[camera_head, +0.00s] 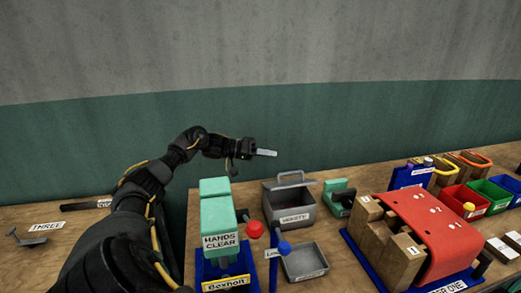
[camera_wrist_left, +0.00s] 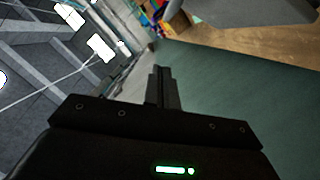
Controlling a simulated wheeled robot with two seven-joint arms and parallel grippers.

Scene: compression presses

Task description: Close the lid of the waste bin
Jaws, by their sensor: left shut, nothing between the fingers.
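The waste bin appears to be the grey metal box (camera_head: 284,217) with a white label on its front, standing on the bench near the middle of the head view. Its grey lid (camera_head: 292,184) with a handle is raised at the back, and the dark inside of the box shows. My left gripper (camera_head: 266,153) is shut and empty. In the picture it is above and slightly left of the lid, apart from it, pointing right. Its closed fingers also show in the left wrist view (camera_wrist_left: 160,88). My right gripper is not in view.
A green press (camera_head: 217,215) with a red knob stands left of the bin. A shallow grey tray (camera_head: 305,263) lies in front. A red-covered fixture (camera_head: 432,225) and coloured bins (camera_head: 488,190) are at right. A green wall is behind the bench.

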